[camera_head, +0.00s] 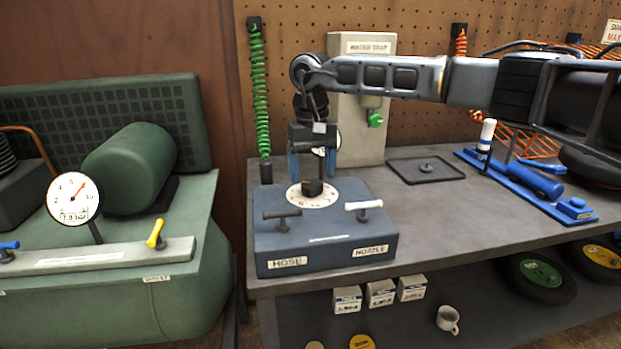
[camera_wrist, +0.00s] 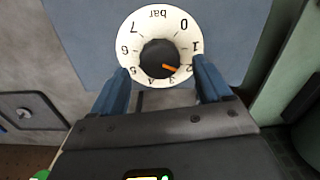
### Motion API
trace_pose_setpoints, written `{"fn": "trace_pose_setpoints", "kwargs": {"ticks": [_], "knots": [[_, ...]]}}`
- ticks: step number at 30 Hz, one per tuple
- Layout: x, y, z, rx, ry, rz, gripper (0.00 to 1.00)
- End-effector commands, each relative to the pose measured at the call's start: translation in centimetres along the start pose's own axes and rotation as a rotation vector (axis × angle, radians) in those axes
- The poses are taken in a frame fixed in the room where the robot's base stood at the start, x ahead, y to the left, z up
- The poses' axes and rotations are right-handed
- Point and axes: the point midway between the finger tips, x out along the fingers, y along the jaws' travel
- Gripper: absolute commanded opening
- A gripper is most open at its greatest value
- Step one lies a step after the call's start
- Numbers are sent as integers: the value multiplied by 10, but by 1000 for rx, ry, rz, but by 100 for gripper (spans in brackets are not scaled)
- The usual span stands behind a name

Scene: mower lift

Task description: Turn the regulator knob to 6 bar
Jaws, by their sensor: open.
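The regulator knob (camera_head: 313,187) is a black knob on a white round dial (camera_head: 301,201), on top of a blue-grey box (camera_head: 270,236). In the wrist view the knob (camera_wrist: 158,54) has an orange mark that points between 2 and 3, nearer 2. The dial (camera_wrist: 137,17) is numbered 0 to 7 with "bar". My gripper (camera_head: 313,174) is open and points down over the knob. In the wrist view its blue fingers (camera_wrist: 161,68) are on either side of the knob's near side, apart from it; their height above the dial is hard to tell.
The box carries a black HOSE lever (camera_head: 282,214) and a white NOZZLE lever (camera_head: 363,207). A white gauge (camera_head: 73,199) and yellow lever (camera_head: 156,234) are on the green compressor at left. A dark tray (camera_head: 399,176) and a blue tool (camera_head: 534,180) lie to the right. A gauge behind my gripper is mostly hidden.

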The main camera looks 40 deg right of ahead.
Motion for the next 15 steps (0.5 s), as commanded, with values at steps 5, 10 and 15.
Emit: {"fn": "trace_pose_setpoints", "kwargs": {"ticks": [5, 10, 15], "knots": [[20, 0, 0, 0, -1, -1, 78], [27, -1, 0, 0, 0, -1, 78], [27, 0, 0, 0, 0, -1, 78]]}}
